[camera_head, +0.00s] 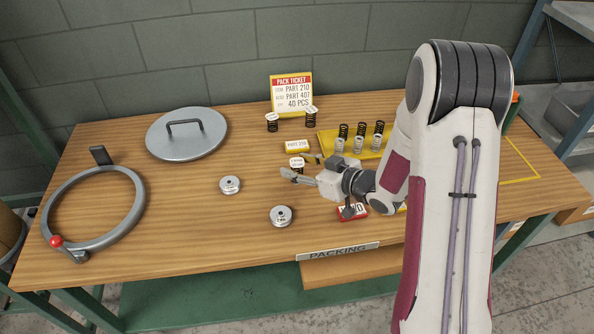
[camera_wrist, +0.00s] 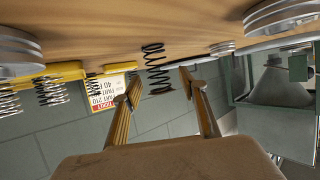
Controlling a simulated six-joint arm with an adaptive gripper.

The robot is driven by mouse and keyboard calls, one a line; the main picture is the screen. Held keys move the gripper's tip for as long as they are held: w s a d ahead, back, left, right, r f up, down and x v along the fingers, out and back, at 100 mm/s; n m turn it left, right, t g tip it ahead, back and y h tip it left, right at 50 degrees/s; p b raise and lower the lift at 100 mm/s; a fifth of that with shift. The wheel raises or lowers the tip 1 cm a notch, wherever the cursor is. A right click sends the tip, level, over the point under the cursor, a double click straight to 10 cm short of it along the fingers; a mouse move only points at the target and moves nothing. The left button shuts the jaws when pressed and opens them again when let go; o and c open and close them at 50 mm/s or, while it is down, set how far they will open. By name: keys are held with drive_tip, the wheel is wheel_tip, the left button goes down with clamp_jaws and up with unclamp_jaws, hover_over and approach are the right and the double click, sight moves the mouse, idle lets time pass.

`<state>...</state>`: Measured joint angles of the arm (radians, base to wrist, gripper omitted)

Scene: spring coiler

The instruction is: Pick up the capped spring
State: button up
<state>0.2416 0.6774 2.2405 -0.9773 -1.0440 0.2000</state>
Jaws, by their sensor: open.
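A short dark spring (camera_head: 297,170) with a white tag or cap on top stands at the mouth of my gripper (camera_head: 298,166) in the head view. My gripper is open, its two fingers reaching left over the table. In the wrist view, which looks upside down, a dark coil (camera_wrist: 155,68) shows between the lines of my gripper's two fingers (camera_wrist: 161,79). The fingers appear not to be closed on it. Two more dark springs with white tops, a left one (camera_head: 272,124) and a right one (camera_head: 311,119), stand near the ticket.
Several springs stand on a yellow tray (camera_head: 372,148) behind my gripper. Two silver discs, one farther (camera_head: 230,185) and one nearer (camera_head: 281,216), lie front-left. A grey lid (camera_head: 187,145) and a ring clamp (camera_head: 60,192) lie left. The pack ticket (camera_head: 291,92) stands at the back.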

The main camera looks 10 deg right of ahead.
sight(297, 163)
drive_tip(key=shift+w+a+f, duration=0.15)
drive_tip(key=shift+w+a, duration=0.1)
drive_tip(key=shift+w, duration=0.1)
drive_tip(key=c, duration=1.2)
drive_tip(key=shift+r, duration=5)
